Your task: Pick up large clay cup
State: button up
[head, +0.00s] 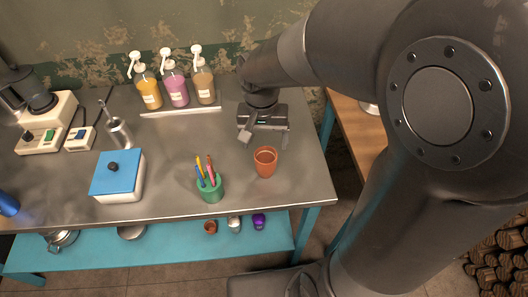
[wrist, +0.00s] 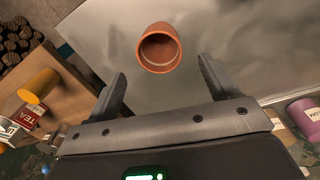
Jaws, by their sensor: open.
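The large clay cup (head: 265,161) is orange-brown and stands upright and empty on the metal table, near its right end. In the wrist view the cup (wrist: 160,48) shows at the top centre, beyond the fingertips and roughly midway between them. My gripper (head: 268,141) is open and empty, just behind the cup in the head view. In the wrist view its two fingers (wrist: 161,78) are spread wide apart. I see no contact between the fingers and the cup.
A green pencil cup (head: 210,189) stands left of the clay cup. Several pump bottles (head: 175,88) stand at the back. A white box with a blue lid (head: 118,175) is further left. A smaller clay cup (head: 210,227) sits on the blue lower shelf. The table's right edge is close.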

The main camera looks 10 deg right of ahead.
jog(key=f, duration=1)
jog(key=shift+s+d, duration=0.1)
jog(key=shift+d, duration=0.1)
jog(key=shift+c, duration=0.2)
jog(key=c, duration=1)
